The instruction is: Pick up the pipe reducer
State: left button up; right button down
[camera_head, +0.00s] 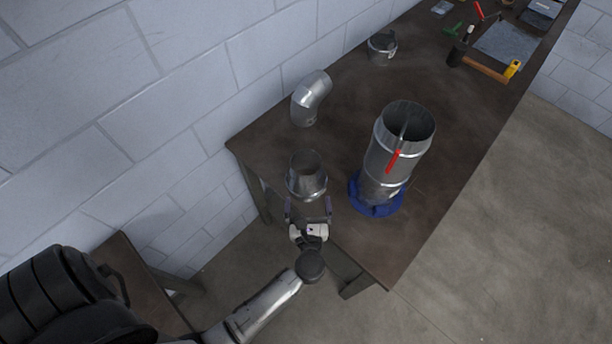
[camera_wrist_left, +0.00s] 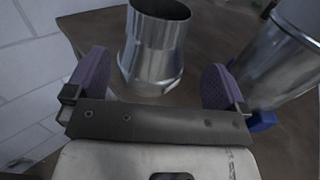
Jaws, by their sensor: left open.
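The pipe reducer (camera_head: 306,178), a shiny metal piece with a narrower open top and a wider base, stands upright near the table's near left edge. It also shows in the left wrist view (camera_wrist_left: 153,50), ahead of the fingers and roughly between them. My left gripper (camera_head: 308,212) is open at the near side of the reducer. In the left wrist view its two purple-padded fingers (camera_wrist_left: 158,84) are spread apart, with nothing clamped between them. The head view does not show clearly how far the fingertips reach around the base. My right gripper is not in view.
A tall metal duct (camera_head: 389,155) with a red handle stands in a blue base (camera_head: 376,208) right of the reducer. A metal elbow (camera_head: 311,98) stands behind. A small metal can-like piece (camera_head: 382,46) and tools are at the far end. A block wall borders the table's left.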

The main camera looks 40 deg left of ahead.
aim_at(307, 174)
pick_arm(q)
jog(key=p+x, duration=0.1)
jog(key=x, duration=0.5)
jog(key=shift+w+a+r, duration=0.1)
jog(key=shift+w+a, duration=0.15)
jog(key=shift+w+a+r, duration=0.2)
jog(key=shift+w+a, duration=0.05)
jog(key=shift+a, duration=0.05)
jog(key=x, duration=0.1)
jog(key=p+x, duration=0.1)
jog(key=x, duration=0.1)
jog(key=shift+w+a+r, duration=0.1)
jog(key=shift+a+r, duration=0.05)
jog(key=shift+r, duration=0.2)
jog(key=shift+w+a+f+p, duration=0.1)
jog(key=shift+w+a+p, duration=0.25)
jog(key=shift+w+a, duration=0.1)
jog(key=c, duration=1.2)
